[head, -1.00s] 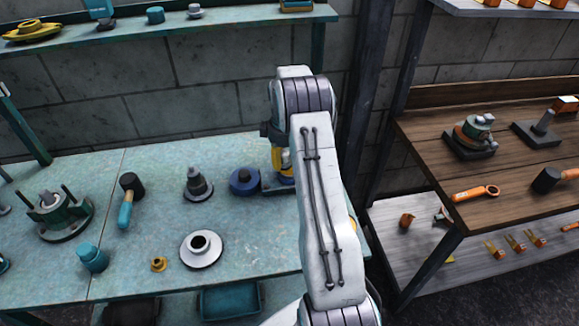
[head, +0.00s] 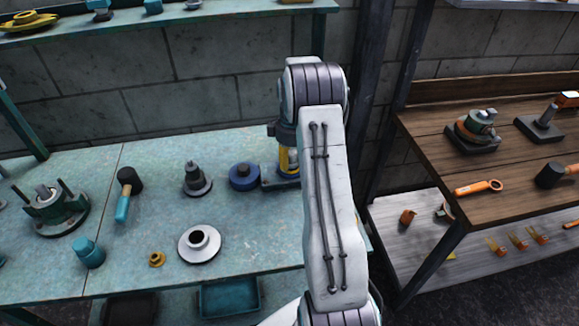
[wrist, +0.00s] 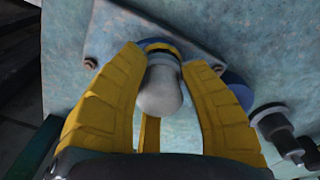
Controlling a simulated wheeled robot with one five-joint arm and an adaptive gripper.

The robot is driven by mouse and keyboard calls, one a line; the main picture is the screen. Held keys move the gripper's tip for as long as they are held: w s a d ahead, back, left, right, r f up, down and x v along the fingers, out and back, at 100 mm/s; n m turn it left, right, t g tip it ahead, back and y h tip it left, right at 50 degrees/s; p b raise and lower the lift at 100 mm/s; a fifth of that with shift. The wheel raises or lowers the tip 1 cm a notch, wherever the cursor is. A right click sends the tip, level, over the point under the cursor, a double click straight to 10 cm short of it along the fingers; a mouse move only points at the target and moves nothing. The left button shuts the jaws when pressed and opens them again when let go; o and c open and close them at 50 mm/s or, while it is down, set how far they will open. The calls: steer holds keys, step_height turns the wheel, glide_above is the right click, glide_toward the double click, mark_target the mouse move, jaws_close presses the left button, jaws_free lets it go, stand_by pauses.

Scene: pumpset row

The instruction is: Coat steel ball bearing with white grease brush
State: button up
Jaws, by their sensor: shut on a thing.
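My gripper (head: 288,160) is mostly hidden by my arm, at the back right of the teal bench. In the wrist view its yellow fingers (wrist: 163,58) are closed around a white round-ended handle (wrist: 161,92), which looks like the white grease brush. A yellow and dark band shows at its far end, over a bolted blue-grey plate (wrist: 138,38). I cannot tell whether the handle touches the plate. No steel ball bearing can be told for sure; a pale ring-shaped part (head: 199,244) with a dark bore lies on the bench front.
A blue round part (head: 244,177) sits just left of the gripper, then a dark stepped part (head: 196,180). A mallet (head: 127,195), a teal cup (head: 88,252) and a small brass ring (head: 157,259) lie farther left. A wooden bench (head: 490,185) stands right.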

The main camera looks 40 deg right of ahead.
steer(key=shift+s, duration=0.4)
steer(key=shift+r, duration=0.1)
steer(key=shift+r+p, duration=0.5)
steer(key=shift+r, duration=0.2)
steer(key=shift+w, duration=0.1)
steer(key=w+p, duration=0.2)
steer(key=w, duration=0.1)
steer(key=shift+w+a, duration=0.1)
steer(key=shift+w, duration=0.05)
steer(key=shift+w+a+f+p, duration=0.1)
steer(key=shift+w+p, duration=0.1)
steer(key=shift+w, duration=0.25)
steer(key=shift+w+a+f+p, duration=0.1)
steer(key=shift+w+p, duration=0.1)
steer(key=shift+w, duration=0.25)
steer(key=shift+d, duration=0.1)
steer(key=shift+r+p, duration=1.3)
steer(key=shift+r, duration=0.75)
